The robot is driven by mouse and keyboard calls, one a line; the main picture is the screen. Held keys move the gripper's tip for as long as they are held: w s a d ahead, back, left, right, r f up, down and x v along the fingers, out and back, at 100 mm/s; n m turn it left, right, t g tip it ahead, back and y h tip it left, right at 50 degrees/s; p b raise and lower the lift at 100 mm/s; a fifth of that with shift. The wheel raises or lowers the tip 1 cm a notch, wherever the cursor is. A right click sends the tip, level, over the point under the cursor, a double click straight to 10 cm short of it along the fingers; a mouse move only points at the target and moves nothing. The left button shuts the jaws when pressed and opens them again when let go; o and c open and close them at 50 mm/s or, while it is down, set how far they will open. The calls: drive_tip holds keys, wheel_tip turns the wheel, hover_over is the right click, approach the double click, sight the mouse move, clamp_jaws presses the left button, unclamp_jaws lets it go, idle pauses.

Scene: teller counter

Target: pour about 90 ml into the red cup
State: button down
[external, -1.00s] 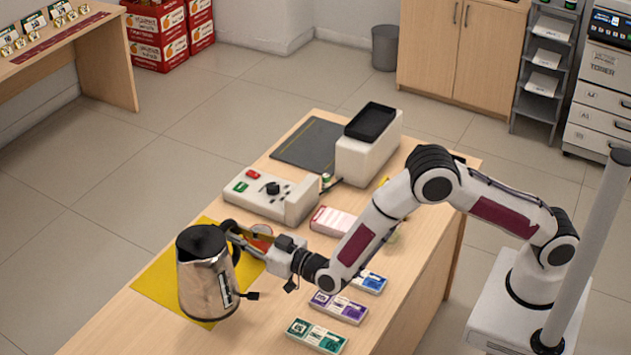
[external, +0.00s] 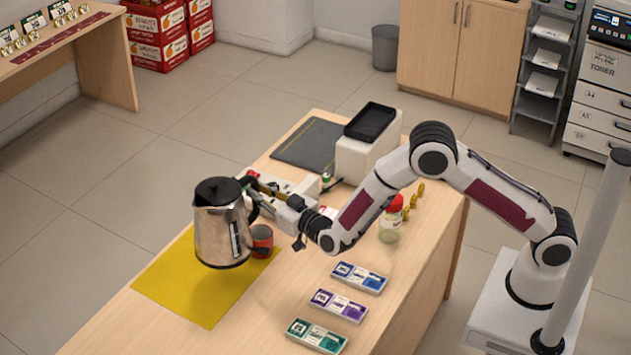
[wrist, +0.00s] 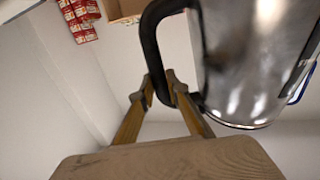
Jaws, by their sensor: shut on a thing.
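A steel kettle (external: 222,236) with a black lid and black handle hangs above the yellow mat (external: 180,285), close to upright. My gripper (external: 252,186) is shut on its handle. In the wrist view my gripper's fingers (wrist: 160,92) close around the black handle, with the kettle's steel body (wrist: 255,60) to the right. The red cup (external: 262,240) stands at the mat's right back corner, just right of the kettle in the external view. The kettle partly hides the cup, and the inside of the cup cannot be made out.
Banded note bundles (external: 338,305) lie along the counter's right side. A white device (external: 366,150) and a dark pad (external: 310,145) are at the back. The mat's front is clear.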

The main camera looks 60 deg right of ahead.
drive_tip(key=d+r+m+h, duration=0.2)
drive_tip(key=d+h, duration=0.1)
drive_tip(key=d, duration=1.8)
drive_tip(key=s+d+n+y, duration=0.1)
drive_tip(key=s+d, duration=0.6)
drive_tip(key=d, duration=0.2)
drive_tip(key=shift+s+f+y, duration=0.25)
drive_tip(key=shift+f+y, duration=0.15)
drive_tip(key=shift+f, duration=0.05)
drive_tip(key=shift+r, duration=0.1)
